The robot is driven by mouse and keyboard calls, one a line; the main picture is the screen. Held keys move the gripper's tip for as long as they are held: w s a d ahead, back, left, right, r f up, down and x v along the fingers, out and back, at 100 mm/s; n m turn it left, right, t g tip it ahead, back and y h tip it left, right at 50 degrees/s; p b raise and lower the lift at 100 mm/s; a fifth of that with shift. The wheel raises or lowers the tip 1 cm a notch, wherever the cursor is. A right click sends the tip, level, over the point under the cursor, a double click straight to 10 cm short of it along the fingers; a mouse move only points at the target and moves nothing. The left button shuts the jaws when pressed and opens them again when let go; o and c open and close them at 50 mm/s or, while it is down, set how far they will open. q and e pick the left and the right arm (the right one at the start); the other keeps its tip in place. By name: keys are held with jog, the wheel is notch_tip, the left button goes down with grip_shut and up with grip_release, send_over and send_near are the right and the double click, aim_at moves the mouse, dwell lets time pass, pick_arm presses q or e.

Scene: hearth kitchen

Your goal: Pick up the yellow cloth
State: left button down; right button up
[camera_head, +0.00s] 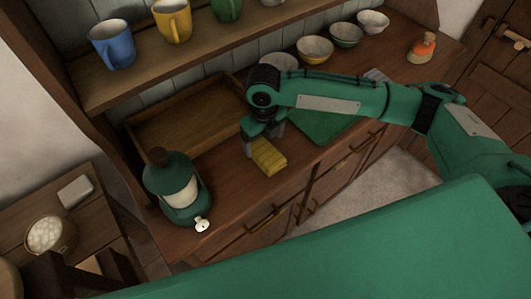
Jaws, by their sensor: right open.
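The yellow cloth (268,156) is a small folded rectangle lying on the wooden counter, near its front edge. My right gripper (262,147) is at the far end of the cloth, pointing down, with its fingers open. One finger is at the cloth's left side and the other is behind it. I cannot tell whether the fingers touch the cloth. My left gripper is not in view.
A wooden tray (165,129) lies behind, and a green mat (318,128) lies to the right. Bowls (314,50) stand farther back.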

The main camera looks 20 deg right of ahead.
aim_at(264, 151)
jog(key=shift+s+f+p, duration=0.2)
jog(key=shift+f+p, duration=0.35)
jog(key=shift+f, duration=0.4)
notch_tip(264, 151, down, 3)
jog(key=shift+w+r, duration=0.1)
jog(key=shift+r, duration=0.1)
jog(key=shift+f, duration=0.35)
jog(key=c, duration=0.8)
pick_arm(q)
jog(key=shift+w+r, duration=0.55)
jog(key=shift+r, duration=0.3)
pick_arm(e)
jog(key=c, duration=0.3)
